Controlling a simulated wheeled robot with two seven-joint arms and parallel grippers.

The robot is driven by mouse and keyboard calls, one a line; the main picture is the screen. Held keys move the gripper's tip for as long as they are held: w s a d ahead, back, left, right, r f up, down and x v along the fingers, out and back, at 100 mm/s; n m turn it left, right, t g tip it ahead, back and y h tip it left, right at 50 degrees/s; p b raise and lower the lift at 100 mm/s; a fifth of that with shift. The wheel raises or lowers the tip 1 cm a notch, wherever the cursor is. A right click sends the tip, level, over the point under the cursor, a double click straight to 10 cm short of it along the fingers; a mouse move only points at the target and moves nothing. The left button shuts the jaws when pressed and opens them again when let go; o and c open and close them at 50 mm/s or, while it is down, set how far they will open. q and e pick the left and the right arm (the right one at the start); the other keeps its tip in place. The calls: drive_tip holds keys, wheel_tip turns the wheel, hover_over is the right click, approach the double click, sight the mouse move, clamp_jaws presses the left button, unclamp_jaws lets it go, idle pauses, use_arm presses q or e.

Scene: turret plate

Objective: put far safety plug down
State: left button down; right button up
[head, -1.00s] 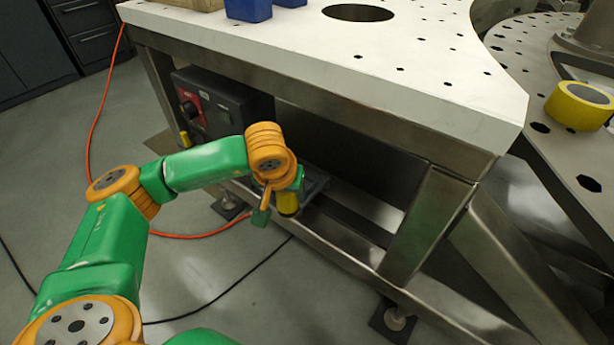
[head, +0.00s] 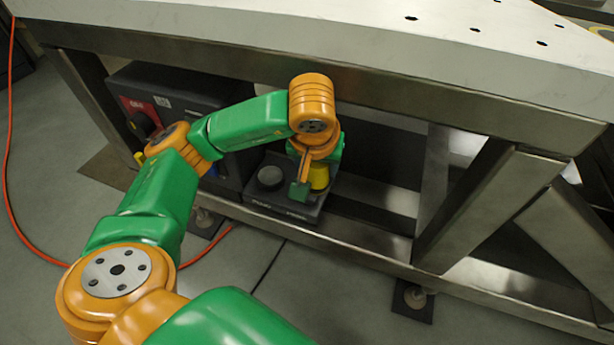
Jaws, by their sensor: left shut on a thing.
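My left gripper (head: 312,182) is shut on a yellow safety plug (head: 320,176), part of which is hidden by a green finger. The plug is upright over the right part of a low dark holder (head: 285,207) with a blurred label on its front. I cannot tell whether the plug touches the holder. A round dark socket or cap (head: 271,178) is on the holder to the left of the plug. My right gripper is not in view.
A dark control box (head: 175,90) with a red switch panel stands left of the holder, under the steel table (head: 330,45). A yellow piece (head: 138,158) shows at its left side. Table legs and a lower rail (head: 370,240) frame the space. An orange cable lies on the floor.

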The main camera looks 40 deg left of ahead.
use_arm(q)
drive_tip(key=w+a+f, duration=0.1)
drive_tip(key=f, duration=0.2)
drive_tip(key=w+a+f+b, duration=0.1)
drive_tip(key=a+f, duration=0.1)
drive_tip(key=f, duration=0.1)
drive_tip(key=w+a+f+b, duration=0.1)
drive_tip(key=a+f, duration=0.1)
drive_tip(key=f, duration=0.1)
drive_tip(key=shift+w+f, duration=0.15)
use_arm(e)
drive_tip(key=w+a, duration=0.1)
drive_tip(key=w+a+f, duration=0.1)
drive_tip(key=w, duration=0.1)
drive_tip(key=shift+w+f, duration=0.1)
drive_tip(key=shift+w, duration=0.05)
use_arm(q)
drive_tip(key=shift+f, duration=0.15)
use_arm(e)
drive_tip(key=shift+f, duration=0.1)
use_arm(q)
drive_tip(key=shift+c, duration=0.8)
unclamp_jaws()
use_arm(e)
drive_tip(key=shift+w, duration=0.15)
